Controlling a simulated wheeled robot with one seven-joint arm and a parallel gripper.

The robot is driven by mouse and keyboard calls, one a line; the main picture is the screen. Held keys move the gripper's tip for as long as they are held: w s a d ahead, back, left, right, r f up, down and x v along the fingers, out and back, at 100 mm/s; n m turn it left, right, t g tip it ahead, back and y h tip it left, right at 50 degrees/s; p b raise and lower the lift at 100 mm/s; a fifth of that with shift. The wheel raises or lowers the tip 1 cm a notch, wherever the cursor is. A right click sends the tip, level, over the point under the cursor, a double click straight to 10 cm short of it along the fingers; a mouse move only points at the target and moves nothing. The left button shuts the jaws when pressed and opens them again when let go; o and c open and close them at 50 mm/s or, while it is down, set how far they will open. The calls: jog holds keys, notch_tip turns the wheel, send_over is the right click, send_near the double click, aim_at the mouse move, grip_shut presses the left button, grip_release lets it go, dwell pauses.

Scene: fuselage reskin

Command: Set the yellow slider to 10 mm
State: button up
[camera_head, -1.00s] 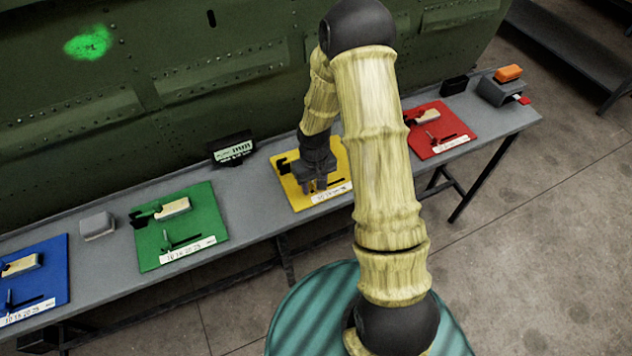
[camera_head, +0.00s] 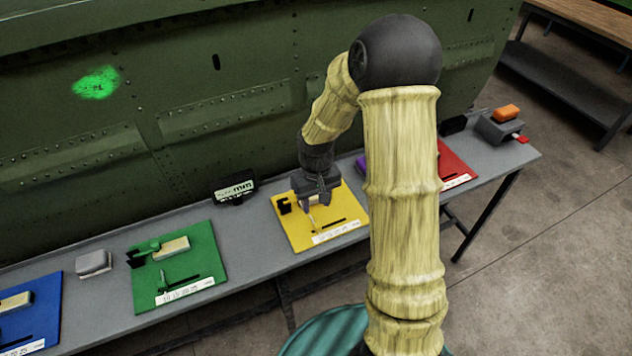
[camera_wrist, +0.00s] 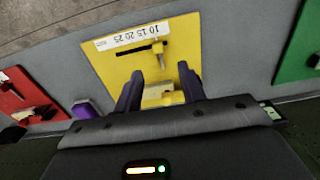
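The yellow board (camera_head: 290,237) lies on the bench, with a dark slot and a white 10-15-20-25 scale strip (camera_head: 336,231). In the wrist view the yellow board (camera_wrist: 104,66) appears upside down. Its slider (camera_wrist: 159,47) stands near the right end of the slot there, close to the low-number end; its exact reading is too small to tell. My gripper (camera_wrist: 160,78) is open above the board, fingers apart and empty. A pale block (camera_wrist: 160,98) shows between and below the fingers. In the head view my gripper (camera_head: 318,198) hangs over the board's middle.
A green board (camera_head: 205,243) and a blue board (camera_head: 45,290) lie to the left, a red board (camera_head: 453,160) to the right. A small display reading mm (camera_head: 235,189) stands behind. A purple object (camera_wrist: 88,109) sits beside the yellow board. The fuselage panel (camera_head: 120,60) rises behind the bench.

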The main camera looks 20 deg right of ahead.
notch_tip(320, 180, up, 8)
jog(key=shift+f, duration=0.25)
dwell(0.4)
jog(key=s+r+m+t, duration=0.1)
jog(key=s+r+t, duration=0.1)
jog(key=s, duration=1.1)
jog(key=shift+s+m+t, duration=0.15)
jog(key=shift+m+t, duration=0.15)
jog(key=shift+m, duration=0.1)
jog(key=shift+a, duration=0.1)
jog(key=shift+a, duration=0.1)
dwell(0.4)
